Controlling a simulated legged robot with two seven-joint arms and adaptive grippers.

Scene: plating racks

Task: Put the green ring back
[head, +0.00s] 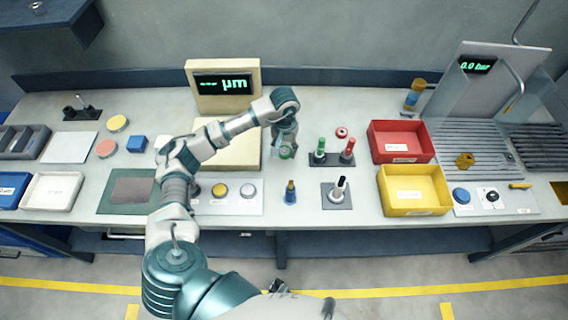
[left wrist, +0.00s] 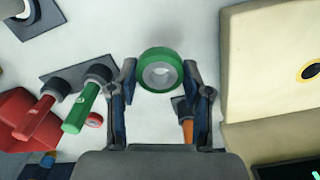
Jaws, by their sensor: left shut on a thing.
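The green ring (left wrist: 148,69) is held between the two fingertips of my left gripper (left wrist: 160,78). Its grey inner hole faces the left wrist camera. In the head view my left gripper (head: 286,148) hangs over the bench in front of the beige display unit, and a bit of the green ring (head: 286,153) shows at its tips. A green-handled gauge (head: 321,146) and a red-handled gauge (head: 348,148) stand on a dark base (head: 325,159) just right of the gripper. A small red ring (head: 341,132) lies behind them. My right gripper is not in view.
A dark mat (head: 330,201) with a black-and-white upright piece lies nearer the front. A blue piece with a yellow top (head: 290,196) stands left of it. Red (head: 402,157) and yellow (head: 413,210) bins stand to the right. The beige display unit (head: 221,102) stands behind my arm.

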